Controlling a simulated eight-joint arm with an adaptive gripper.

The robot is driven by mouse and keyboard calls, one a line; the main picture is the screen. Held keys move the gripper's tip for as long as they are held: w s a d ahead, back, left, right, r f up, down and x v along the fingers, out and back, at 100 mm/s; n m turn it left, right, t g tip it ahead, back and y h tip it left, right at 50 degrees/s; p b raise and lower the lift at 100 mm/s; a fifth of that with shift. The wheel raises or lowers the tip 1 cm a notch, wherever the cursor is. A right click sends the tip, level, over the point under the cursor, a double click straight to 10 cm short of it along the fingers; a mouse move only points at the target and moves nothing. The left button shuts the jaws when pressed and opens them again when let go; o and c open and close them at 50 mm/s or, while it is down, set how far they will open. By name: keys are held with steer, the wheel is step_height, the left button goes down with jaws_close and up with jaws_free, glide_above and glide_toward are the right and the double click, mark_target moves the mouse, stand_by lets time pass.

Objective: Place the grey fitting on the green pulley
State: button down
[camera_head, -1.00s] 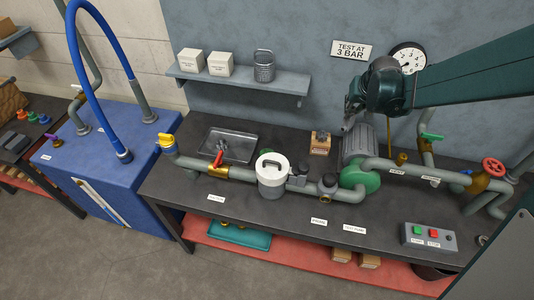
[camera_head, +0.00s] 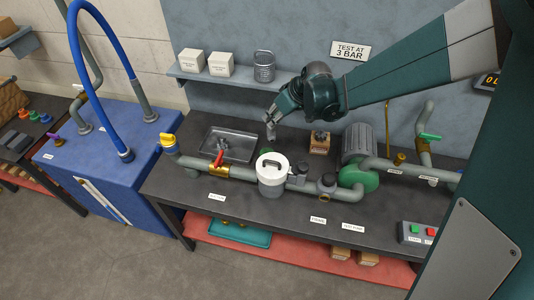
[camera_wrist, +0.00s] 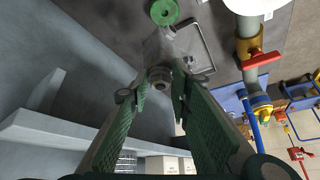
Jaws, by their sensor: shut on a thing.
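My gripper (camera_head: 272,116) is shut on the grey fitting (camera_head: 271,132), which hangs below the fingers over the back of the bench. In the wrist view my gripper (camera_wrist: 160,88) has its two green fingers on either side of the fitting (camera_wrist: 158,74). The green pulley (camera_wrist: 164,11) is a flat disc with a centre hole at the top of the wrist view, past the fitting. In the head view only a small part of the pulley (camera_head: 267,151) shows, behind the white-lidded pot. The fitting appears above the bench, apart from the pulley.
A metal tray (camera_head: 229,144) lies left of the pulley. The white-lidded pot (camera_head: 271,170) and the pipe with a red-handled valve (camera_head: 218,160) stand in front. A wooden block (camera_head: 320,143) is to the right. A wall shelf (camera_head: 235,80) is behind.

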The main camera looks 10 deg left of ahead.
mark_target(272, 134)
steer(key=shift+s+a+n, duration=0.3)
steer(key=shift+s+a, duration=0.15)
steer(key=shift+a, duration=0.35)
steer(key=shift+f, duration=0.15)
steer(key=shift+f, duration=2.85)
steer(key=shift+f, duration=2)
steer(key=shift+f+b, duration=0.15)
steer(key=shift+b, duration=0.15)
steer(key=c, duration=2.1)
jaws_free()
steer(key=shift+r, duration=0.2)
